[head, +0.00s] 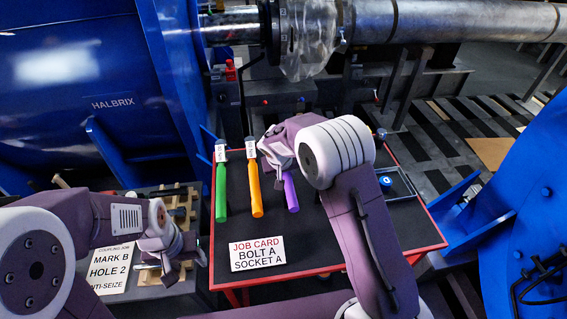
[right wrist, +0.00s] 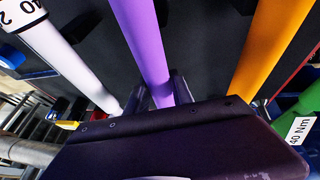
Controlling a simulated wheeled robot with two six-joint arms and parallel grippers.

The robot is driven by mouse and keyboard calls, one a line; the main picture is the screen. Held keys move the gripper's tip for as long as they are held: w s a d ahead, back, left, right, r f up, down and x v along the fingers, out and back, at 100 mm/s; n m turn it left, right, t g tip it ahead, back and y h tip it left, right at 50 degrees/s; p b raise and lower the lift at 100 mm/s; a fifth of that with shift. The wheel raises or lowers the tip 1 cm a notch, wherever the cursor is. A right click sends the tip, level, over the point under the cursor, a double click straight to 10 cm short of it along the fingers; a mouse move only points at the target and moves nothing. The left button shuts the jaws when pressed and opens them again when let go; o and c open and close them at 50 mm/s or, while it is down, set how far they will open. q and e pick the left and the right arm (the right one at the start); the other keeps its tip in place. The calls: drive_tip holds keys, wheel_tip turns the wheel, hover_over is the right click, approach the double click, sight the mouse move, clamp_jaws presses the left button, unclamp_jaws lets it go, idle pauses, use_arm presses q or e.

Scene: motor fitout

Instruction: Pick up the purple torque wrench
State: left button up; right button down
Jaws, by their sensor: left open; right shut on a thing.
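In the right wrist view the purple handle (right wrist: 146,45) runs between the two fingers (right wrist: 158,97). I cannot tell whether it is clear of the table. My left gripper (head: 172,264) is open and empty over the side bench at the lower left.
An orange wrench (head: 255,190) and a green wrench (head: 221,190) lie left of the purple one. The table has a red rim (head: 318,270). A tray (head: 398,184) is at its right. Blue machinery (head: 80,80) stands behind.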

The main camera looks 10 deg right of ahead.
idle(0.8)
drive_tip(key=shift+w+r, duration=0.15)
drive_tip(key=shift+r, duration=0.25)
wheel_tip(320, 180, up, 9)
drive_tip(key=shift+r+p, duration=0.15)
drive_tip(key=shift+p, duration=0.55)
drive_tip(key=c, duration=1.9)
unclamp_jaws()
clamp_jaws()
